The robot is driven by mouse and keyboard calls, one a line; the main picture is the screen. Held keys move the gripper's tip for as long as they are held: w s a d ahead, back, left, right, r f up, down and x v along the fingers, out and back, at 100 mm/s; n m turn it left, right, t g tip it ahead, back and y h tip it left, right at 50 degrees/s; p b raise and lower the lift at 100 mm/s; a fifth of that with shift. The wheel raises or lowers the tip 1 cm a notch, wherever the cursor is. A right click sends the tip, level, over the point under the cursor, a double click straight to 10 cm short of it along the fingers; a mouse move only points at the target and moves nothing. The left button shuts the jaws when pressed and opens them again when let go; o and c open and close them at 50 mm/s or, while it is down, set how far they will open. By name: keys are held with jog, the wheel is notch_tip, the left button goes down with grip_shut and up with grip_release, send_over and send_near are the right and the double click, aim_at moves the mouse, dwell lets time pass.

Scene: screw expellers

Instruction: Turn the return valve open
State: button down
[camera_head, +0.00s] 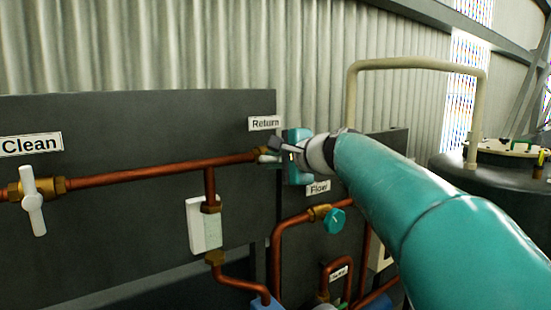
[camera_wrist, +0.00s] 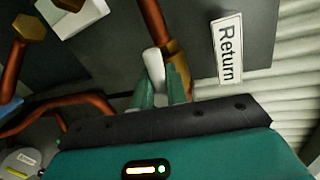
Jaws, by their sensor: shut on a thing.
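The return valve has a white handle that shows in the wrist view (camera_wrist: 152,62), beside its brass body (camera_wrist: 178,60) on a copper pipe. In the head view the handle (camera_head: 266,158) shows only in part under the Return label (camera_head: 264,123); my gripper and arm hide much of the valve. My gripper (camera_wrist: 160,76) is shut on the white handle, with one green finger on each side of it. In the head view my gripper (camera_head: 277,150) reaches the valve from the right.
The Clean valve (camera_head: 33,200) with a white handle is at the left. The Flow valve (camera_head: 335,220), with a teal knob, is just below my gripper. Copper pipes run across the dark panel (camera_head: 120,120). A beige pipe (camera_head: 352,90) and a dark tank (camera_head: 500,190) stand at the right.

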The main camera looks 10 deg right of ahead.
jog(key=shift+f+n+h, duration=0.2)
jog(key=shift+n+h, duration=0.2)
jog(key=shift+n, duration=0.2)
jog(key=shift+d, duration=0.1)
jog(key=c, duration=1.5)
grip_release()
jog(key=shift+w, duration=0.15)
jog(key=v, duration=1.4)
jog(key=shift+f, duration=0.15)
